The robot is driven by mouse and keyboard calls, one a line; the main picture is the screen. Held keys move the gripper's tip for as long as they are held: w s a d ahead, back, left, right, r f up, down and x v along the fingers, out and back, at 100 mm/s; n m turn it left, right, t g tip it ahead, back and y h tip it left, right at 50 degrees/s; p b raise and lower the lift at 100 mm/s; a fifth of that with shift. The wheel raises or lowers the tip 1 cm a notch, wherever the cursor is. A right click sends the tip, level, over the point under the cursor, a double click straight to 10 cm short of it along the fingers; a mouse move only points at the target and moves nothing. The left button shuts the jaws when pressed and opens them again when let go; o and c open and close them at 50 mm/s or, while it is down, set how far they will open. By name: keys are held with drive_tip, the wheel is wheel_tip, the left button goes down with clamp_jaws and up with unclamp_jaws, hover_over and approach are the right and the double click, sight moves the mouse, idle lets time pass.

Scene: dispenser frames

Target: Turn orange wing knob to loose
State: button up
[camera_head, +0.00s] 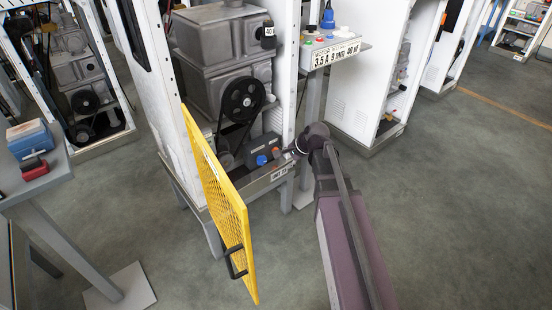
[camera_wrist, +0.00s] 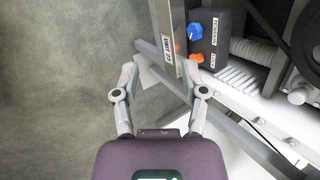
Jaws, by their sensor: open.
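The orange wing knob (camera_wrist: 197,58) is on a dark control box (camera_wrist: 212,40) in the wrist view, below a blue knob (camera_wrist: 193,31). Printed labels stand beside both knobs. In the head view the box (camera_head: 262,147) sits low inside the machine frame, with the blue knob (camera_head: 261,160) clear and the orange knob small and hard to make out. My gripper (camera_wrist: 162,70) is open and empty. Its right finger is close to the orange knob in the wrist view; I cannot tell whether they touch. My gripper also shows at the box's right in the head view (camera_head: 294,151).
A yellow mesh door (camera_head: 222,205) stands open left of my arm. A frame rail with a unit label (camera_wrist: 170,42) runs beside the box. A belt pulley (camera_head: 243,100) is above it. A separate panel (camera_head: 335,51) carries several buttons. Floor at right is clear.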

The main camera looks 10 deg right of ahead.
drive_tip(key=w+d+f+m+t+y+b, duration=0.1)
drive_tip(key=w+d+f+m+t+b, duration=0.15)
drive_tip(key=w+f+m+b, duration=0.7)
drive_tip(key=m+t+y+b, duration=0.1)
drive_tip(key=m+t+b, duration=0.55)
drive_tip(key=b, duration=0.65)
approach(276, 148)
drive_tip(key=shift+s+d+r+m+g, duration=0.6)
drive_tip(key=shift+s+d+r+g, duration=0.45)
drive_tip(key=shift+s+r, duration=0.2)
drive_tip(key=shift+f, duration=0.1)
drive_tip(key=b+x, duration=0.5)
drive_tip(key=x, duration=0.8)
drive_tip(key=shift+w+a+f, duration=0.1)
drive_tip(key=shift+w, duration=0.2)
clamp_jaws()
